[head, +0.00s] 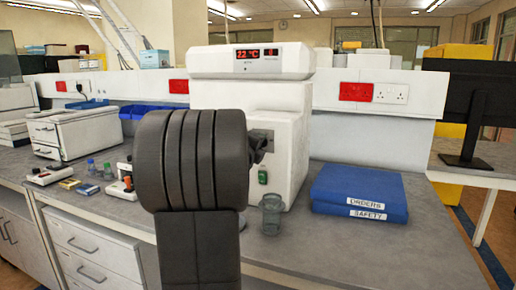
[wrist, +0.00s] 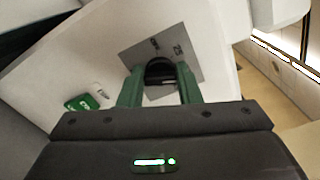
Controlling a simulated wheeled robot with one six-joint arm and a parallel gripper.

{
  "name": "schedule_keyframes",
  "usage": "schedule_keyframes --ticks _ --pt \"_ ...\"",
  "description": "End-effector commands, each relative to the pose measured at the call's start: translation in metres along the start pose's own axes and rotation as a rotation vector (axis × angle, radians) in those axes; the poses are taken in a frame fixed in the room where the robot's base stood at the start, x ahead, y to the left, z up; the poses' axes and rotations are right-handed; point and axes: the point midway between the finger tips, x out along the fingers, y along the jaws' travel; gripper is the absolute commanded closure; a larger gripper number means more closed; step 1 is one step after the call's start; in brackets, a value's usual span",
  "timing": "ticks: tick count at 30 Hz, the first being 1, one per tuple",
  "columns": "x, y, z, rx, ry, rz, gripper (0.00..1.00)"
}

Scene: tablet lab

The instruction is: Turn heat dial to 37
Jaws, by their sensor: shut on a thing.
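The white machine (head: 300,150) stands on the bench, with a red display (head: 248,54) reading 22 °C near its top. The black heat dial (wrist: 160,70) sits on a grey plate (wrist: 190,45) on its front in the wrist view. My gripper (wrist: 159,76) has its green fingers on both sides of the dial and is shut on it. In the head view my arm covers much of the machine's front, and the dial cannot be made out clearly. The dial's pointer and most plate markings are hidden or too small to read.
A green switch (wrist: 82,103) is on the machine's front, below the plate. A clear beaker (head: 271,214) stands close below on the bench. Blue binders (head: 360,190) lie to the right, small bottles (head: 99,168) to the left. The bench's front right is clear.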

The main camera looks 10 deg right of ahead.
Motion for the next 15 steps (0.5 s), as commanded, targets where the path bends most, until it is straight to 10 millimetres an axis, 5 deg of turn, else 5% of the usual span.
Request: schedule_keyframes --ticks 15 --pt "-0.0001 0.0019 -0.0008 0.069 0.001 0.004 0.92"
